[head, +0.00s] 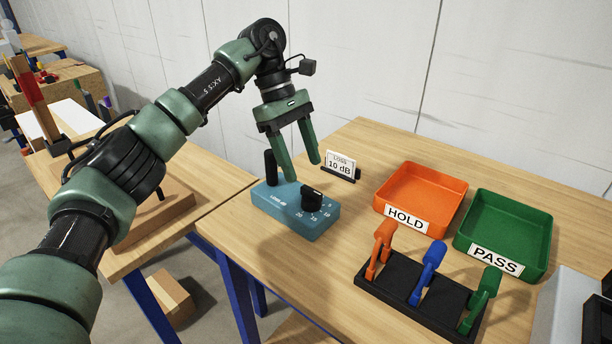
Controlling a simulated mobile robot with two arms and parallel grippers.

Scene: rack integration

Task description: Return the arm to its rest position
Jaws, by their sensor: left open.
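My left arm comes in from the left and reaches over the table. Its gripper (303,170) points down, with its two green fingers apart and nothing between them. The fingertips appear just above and behind a blue box (283,222). The box has a black knob (312,199), numbers around the knob, and a black upright post (271,167) at its back left. Whether the fingers touch the box or post is hard to tell, but they do not grip either. My right gripper is not in view.
A "LOSS 10 dB" sign (341,165) stands right of the gripper. An orange HOLD tray (455,185) and green PASS tray (545,236) lie further right. A black rack (392,278) holds orange, blue and green handles. A wooden table (170,212) with a board lies under my arm.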

